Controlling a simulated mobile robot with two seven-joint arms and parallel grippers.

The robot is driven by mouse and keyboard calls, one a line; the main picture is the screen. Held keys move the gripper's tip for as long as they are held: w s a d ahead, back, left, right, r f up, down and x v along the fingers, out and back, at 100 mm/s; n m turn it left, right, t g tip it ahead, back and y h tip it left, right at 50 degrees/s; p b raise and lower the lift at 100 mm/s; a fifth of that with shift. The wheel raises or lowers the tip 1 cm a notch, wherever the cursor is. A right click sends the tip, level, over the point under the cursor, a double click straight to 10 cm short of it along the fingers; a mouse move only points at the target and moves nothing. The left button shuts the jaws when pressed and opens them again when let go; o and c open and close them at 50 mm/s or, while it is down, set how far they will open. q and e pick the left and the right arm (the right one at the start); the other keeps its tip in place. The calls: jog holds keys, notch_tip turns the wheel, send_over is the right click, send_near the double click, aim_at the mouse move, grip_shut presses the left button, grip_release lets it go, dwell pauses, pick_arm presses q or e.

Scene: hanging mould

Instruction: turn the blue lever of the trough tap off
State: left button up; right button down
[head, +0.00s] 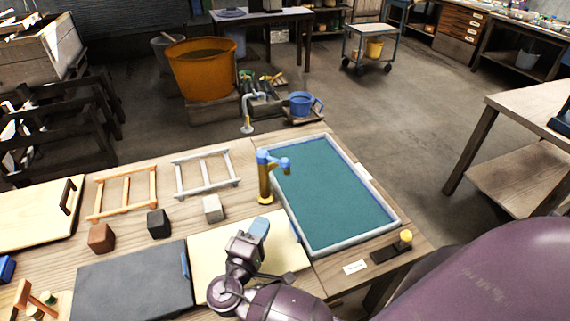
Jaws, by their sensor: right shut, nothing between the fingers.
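The trough tap (265,187) is a brass post standing upright at the left edge of the trough (386,202). Its blue lever (264,157) is on top of the post, and blue also shows along the short arm reaching right over the trough. Which blue part is the handle is hard to tell at this size. My right gripper (259,228) is shut and empty, with pale blue fingertips, above a cream board in front of the tap. It is apart from the tap. My left gripper is not in view.
The cream board (210,262) and a dark grey board (130,285) lie on the bench. Small brown, black and pale blocks (212,208) and two ladder-like frames (205,174) stand left of the tap.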

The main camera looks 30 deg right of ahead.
aim_at(283, 168)
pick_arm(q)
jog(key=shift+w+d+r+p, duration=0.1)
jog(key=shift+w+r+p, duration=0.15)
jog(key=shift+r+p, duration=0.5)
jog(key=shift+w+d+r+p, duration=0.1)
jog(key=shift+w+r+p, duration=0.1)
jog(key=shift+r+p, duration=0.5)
pick_arm(e)
jog(key=w+a+r+x, duration=0.1)
jog(key=x, duration=1.3)
jog(key=shift+d+r+t+h, duration=0.2)
jog(key=shift+r+t+h, duration=0.1)
jog(key=shift+r+t, duration=0.1)
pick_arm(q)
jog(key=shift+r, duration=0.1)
pick_arm(e)
jog(key=shift+d, duration=0.1)
